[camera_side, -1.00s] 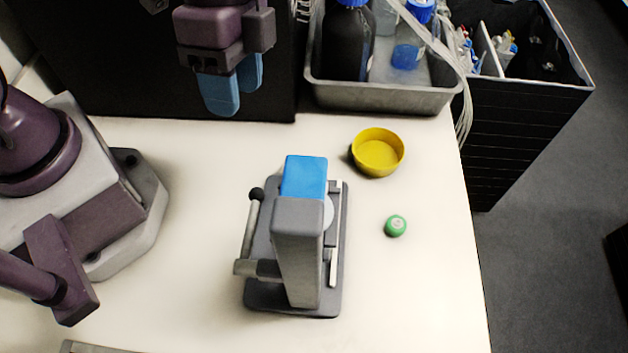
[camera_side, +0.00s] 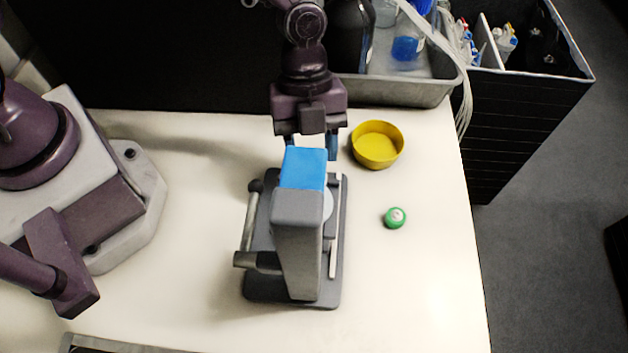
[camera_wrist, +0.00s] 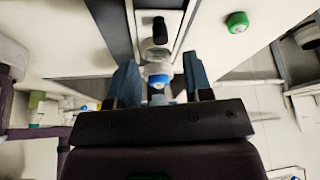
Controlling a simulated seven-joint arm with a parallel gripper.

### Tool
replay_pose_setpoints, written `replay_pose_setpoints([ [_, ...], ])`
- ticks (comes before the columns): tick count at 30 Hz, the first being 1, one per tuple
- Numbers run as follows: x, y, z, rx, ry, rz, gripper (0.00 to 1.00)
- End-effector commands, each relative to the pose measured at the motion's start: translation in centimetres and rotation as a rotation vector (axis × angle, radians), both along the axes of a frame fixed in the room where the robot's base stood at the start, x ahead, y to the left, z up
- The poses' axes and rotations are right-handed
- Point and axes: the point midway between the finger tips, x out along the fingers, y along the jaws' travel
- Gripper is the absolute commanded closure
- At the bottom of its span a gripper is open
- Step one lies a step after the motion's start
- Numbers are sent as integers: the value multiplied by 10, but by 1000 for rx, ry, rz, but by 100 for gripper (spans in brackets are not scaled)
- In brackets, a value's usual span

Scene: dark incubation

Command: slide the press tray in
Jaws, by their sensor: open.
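The grey press (camera_side: 298,245) stands upright on the table, with a bright blue block (camera_side: 304,168) at its top far end. A pale round piece (camera_side: 328,205), possibly part of the press tray, shows partly behind the column, beside a light rail (camera_side: 334,240). The column hides most of the tray area. My gripper (camera_side: 312,148) is just behind the press's far end, pointing down. Its blue fingers are apart, and the blue block hides part of them. In the wrist view my gripper (camera_wrist: 158,65) is open, with a clear rounded piece showing between the fingers, apparently not held.
A yellow bowl (camera_side: 377,146) sits right of my gripper, and a green-rimmed cap (camera_side: 396,218) lies right of the press. A lever (camera_side: 250,221) runs along the press's left side. A grey bin (camera_side: 400,90) with bottles stands behind. The table right of the press is mostly clear.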

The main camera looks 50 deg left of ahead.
Motion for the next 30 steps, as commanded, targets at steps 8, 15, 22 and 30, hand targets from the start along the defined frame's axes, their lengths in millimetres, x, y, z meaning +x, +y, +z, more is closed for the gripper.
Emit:
replay_pose_setpoints([
  [8, -11, -17, -48, 0, 2, -2, 54],
  [15, -13, -22, -62, 0, 0, 1, 54],
  [22, -13, -22, -63, 0, 0, 2, 54],
  [30, -13, -22, -63, 0, 0, 2, 100],
])
